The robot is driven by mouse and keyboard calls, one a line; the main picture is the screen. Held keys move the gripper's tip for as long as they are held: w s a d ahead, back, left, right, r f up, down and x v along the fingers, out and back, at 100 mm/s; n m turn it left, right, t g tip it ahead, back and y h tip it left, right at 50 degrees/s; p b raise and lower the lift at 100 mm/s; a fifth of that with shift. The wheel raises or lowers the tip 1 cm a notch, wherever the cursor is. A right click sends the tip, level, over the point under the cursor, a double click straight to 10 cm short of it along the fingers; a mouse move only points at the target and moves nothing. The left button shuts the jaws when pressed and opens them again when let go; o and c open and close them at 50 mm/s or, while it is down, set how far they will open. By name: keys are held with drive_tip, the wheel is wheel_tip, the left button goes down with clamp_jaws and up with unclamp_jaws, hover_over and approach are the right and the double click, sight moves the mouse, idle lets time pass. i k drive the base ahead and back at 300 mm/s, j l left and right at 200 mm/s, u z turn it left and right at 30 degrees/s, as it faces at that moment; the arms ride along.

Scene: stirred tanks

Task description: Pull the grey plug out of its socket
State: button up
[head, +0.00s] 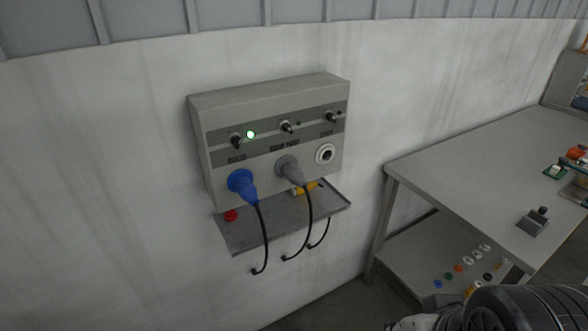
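The grey plug (293,169) sits in the middle socket of a grey wall box (270,97), with its black cable (308,222) hanging down. A blue plug (243,187) sits in the left socket. The right socket (325,153) is empty. Three switches are above the sockets, and a green lamp (250,134) glows beside the left switch (236,141); no lit lamp shows by the middle switch (287,127). Part of my arm shows at the lower right, well away from the box. My gripper's fingers are not visible.
A shelf (262,228) under the box holds a yellow plug (306,188) and a red item (231,215). A grey table (480,165) stands at the right, with a small block device (534,221) on top and several coloured parts on its lower shelf. The wall left of the box is clear.

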sight(290, 171)
drive_tip(key=i+j+z, duration=0.15)
drive_tip(key=j, duration=0.3)
drive_tip(key=i+j+z, duration=0.2)
drive_tip(key=j, duration=0.25)
drive_tip(key=i+j+z, duration=0.15)
drive_tip(key=j, duration=0.3)
drive_tip(key=j+z, duration=0.15)
drive_tip(key=j, duration=0.35)
